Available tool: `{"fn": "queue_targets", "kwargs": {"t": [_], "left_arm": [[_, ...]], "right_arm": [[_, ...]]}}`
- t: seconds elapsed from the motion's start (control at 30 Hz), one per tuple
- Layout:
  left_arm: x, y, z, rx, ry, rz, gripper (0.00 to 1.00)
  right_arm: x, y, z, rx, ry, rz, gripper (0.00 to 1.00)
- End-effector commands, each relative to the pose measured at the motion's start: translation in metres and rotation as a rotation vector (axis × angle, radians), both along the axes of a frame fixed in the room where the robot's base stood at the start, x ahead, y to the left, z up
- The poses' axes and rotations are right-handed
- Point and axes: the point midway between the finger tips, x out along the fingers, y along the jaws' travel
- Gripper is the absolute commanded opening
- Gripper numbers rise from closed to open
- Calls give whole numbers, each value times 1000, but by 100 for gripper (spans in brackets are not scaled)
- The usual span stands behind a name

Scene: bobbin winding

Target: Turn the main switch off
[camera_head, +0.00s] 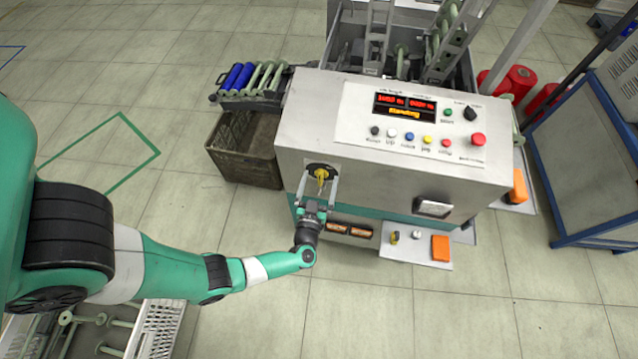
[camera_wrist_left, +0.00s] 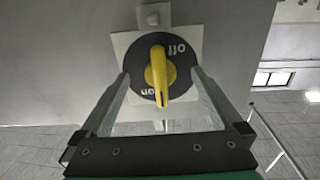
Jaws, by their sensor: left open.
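The main switch (camera_head: 320,173) is on the front face of the grey machine. In the left wrist view it is a black round dial with a yellow handle (camera_wrist_left: 157,72). The lettering is upside down, with "off" at the top and another mark, which looks like "on", at the bottom. The handle stands upright in that view, its narrow end towards the bottom mark. My left gripper (camera_head: 319,188) is open, its two fingers on either side of the dial with the handle between them. Gaps show between the fingers and the handle. My right gripper is not in view.
Above the switch, the machine's sloped panel (camera_head: 354,108) carries a lit red display, coloured buttons and a red knob. A brown crate (camera_head: 240,165) stands to the left. A small tray (camera_head: 412,245) with an orange block sits below right. A blue-framed cabinet (camera_head: 585,165) is at the right.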

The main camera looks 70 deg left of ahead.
Motion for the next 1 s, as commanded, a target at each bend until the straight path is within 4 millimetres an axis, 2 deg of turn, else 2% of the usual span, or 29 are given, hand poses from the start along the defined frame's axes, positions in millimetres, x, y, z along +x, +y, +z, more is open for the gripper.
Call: {"fn": "queue_targets", "kwargs": {"t": [0.53, 1.0], "left_arm": [[4, 8, 0, -1, 1, 0, 100], [4, 8, 0, 0, 0, 0, 15]], "right_arm": [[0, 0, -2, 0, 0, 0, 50], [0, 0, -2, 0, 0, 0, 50]]}}
